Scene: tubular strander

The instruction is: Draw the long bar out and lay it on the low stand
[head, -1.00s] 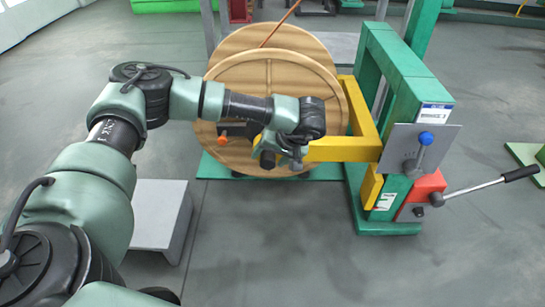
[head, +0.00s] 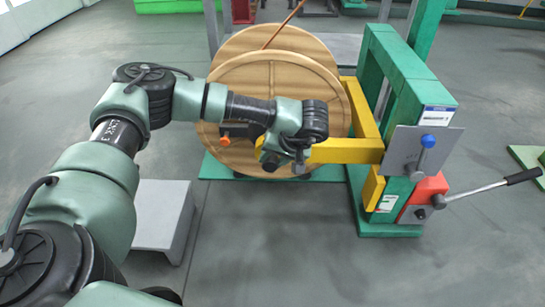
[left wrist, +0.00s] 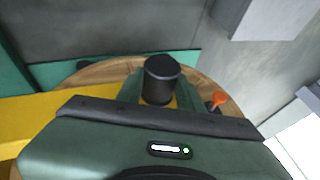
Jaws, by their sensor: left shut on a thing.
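The long bar (left wrist: 163,72) shows in the left wrist view as a black round end; the rest of it is hidden. My left gripper (head: 282,156) is in front of the wooden reel and shut on this end, with a green finger on either side of it in the left wrist view. In the head view the dark end sits at the reel's lower middle, beside the yellow arm. The low stand (head: 158,213) is a grey, flat-topped block on the floor at the left, partly behind my left arm. Its top is bare where I see it. My right gripper is not in view.
The wooden reel (head: 290,75) stands above a green base plate. A yellow arm (head: 345,151) joins it to a green frame (head: 395,75). A grey plate with a blue knob (head: 427,140) and a long lever (head: 485,187) stick out at the right. The floor in front is clear.

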